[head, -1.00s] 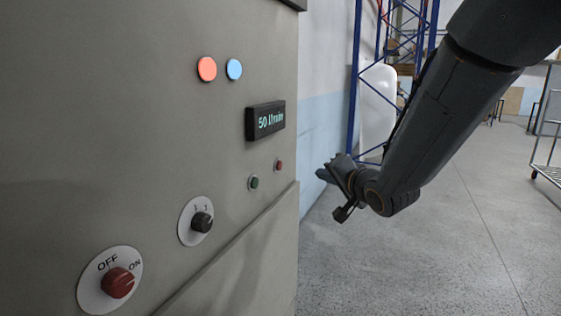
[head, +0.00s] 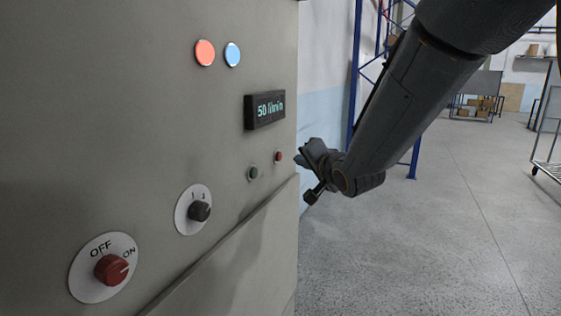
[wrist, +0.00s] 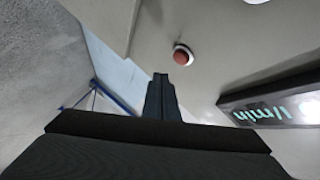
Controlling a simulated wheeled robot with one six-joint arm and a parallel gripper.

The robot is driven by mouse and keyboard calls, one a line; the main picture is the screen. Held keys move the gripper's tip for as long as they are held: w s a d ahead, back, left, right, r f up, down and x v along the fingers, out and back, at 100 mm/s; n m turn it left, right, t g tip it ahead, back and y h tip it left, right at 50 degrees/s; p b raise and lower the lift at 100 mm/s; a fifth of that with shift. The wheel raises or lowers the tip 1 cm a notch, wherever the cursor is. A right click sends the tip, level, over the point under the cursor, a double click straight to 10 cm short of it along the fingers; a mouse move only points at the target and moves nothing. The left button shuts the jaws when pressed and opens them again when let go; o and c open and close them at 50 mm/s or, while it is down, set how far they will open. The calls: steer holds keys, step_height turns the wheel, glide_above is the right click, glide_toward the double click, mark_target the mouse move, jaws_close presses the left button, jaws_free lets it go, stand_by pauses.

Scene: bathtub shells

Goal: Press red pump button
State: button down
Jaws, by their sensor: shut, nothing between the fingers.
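The small red pump button (head: 278,156) sits on the grey panel (head: 150,140) near its right edge, right of a small green button (head: 252,173). In the wrist view the red button (wrist: 181,56) shows as a round red cap in a pale ring, just beyond the fingertips. My gripper (head: 299,157) is beside the panel's right edge, close to the red button in the head view. In the wrist view the fingers of my gripper (wrist: 161,78) are together with nothing between them. A gap to the button seems to remain; contact cannot be seen.
A display (head: 265,110) reading 50 l/min sits above the buttons. Orange (head: 205,53) and blue (head: 232,54) lights are higher up. A black selector (head: 199,211) and a red OFF/ON knob (head: 111,269) are lower left. Open floor (head: 430,240) lies right.

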steer(key=shift+w+a, duration=0.25)
steer(key=shift+a, duration=0.35)
steer(key=shift+w+a, duration=0.2)
steer(key=shift+a, duration=0.35)
steer(key=shift+a, duration=0.1)
stand_by(1.2)
steer(key=shift+w+a, duration=0.1)
steer(key=shift+a, duration=0.2)
steer(key=shift+w+a+b, duration=0.15)
steer(key=shift+a+b, duration=0.15)
steer(key=shift+a, duration=0.1)
stand_by(0.7)
stand_by(0.3)
steer(key=shift+s+d, duration=0.3)
steer(key=shift+d, duration=0.5)
steer(key=d, duration=0.1)
steer(key=s+d+p, duration=0.1)
steer(key=d, duration=0.2)
steer(key=shift+s+d+p, duration=0.35)
steer(key=shift+p, duration=0.05)
